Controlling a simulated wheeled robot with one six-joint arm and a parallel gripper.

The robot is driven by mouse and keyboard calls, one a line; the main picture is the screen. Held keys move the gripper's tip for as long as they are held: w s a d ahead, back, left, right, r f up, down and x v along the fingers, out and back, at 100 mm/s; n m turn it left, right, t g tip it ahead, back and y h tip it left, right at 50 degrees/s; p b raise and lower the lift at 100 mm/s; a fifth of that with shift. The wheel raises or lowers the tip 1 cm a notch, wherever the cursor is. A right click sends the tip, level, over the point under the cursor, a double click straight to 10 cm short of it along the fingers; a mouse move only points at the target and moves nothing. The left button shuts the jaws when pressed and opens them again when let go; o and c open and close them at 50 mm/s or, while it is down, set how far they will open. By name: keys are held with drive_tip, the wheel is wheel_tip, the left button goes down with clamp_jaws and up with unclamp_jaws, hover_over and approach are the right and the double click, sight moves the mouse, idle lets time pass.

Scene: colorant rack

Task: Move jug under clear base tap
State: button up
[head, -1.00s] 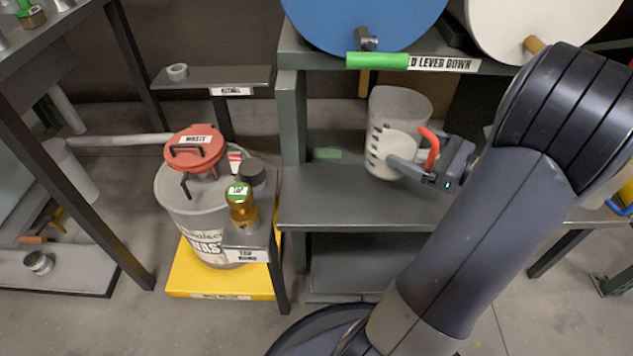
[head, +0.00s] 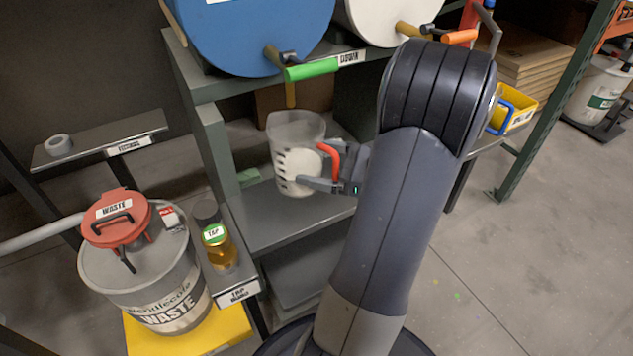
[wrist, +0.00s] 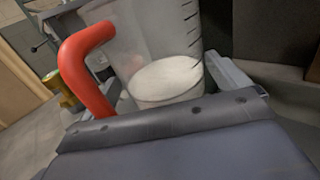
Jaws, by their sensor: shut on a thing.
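The jug (head: 296,135) is translucent, with dark level marks and a red handle (head: 337,160). My gripper (head: 318,172) is shut on the jug at its handle side and holds it upright over the grey shelf (head: 265,222). I cannot tell whether its base touches the shelf. In the wrist view the jug (wrist: 143,40) holds white stuff near its bottom. A blue drum (head: 245,35) sits above, with a green-handled tap (head: 310,72); its spout end appears just above the jug's rim. A white drum (head: 370,15) has a brass tap (head: 412,30). No label reading "clear base" is legible.
A waste bin (head: 150,280) with a red lid (head: 117,219) stands on a yellow base at left. An amber bottle (head: 220,250) stands on a small ledge beside it. A shelf post (head: 212,150) rises left of the jug. Open floor (head: 480,270) lies at right.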

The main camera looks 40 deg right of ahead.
wheel_tip(320, 180, down, 4)
drive_tip(key=shift+f+b, duration=0.1)
drive_tip(key=shift+b, duration=0.9)
drive_tip(key=shift+f, duration=0.2)
drive_tip(key=o, duration=1)
drive_tip(key=shift+r, duration=0.15)
drive_tip(key=shift+s+d+r, duration=0.1)
drive_tip(key=shift+s, duration=0.1)
drive_tip(key=p+v, duration=0.4)
drive_tip(key=v, duration=0.7)
drive_tip(key=shift+s+d, duration=0.25)
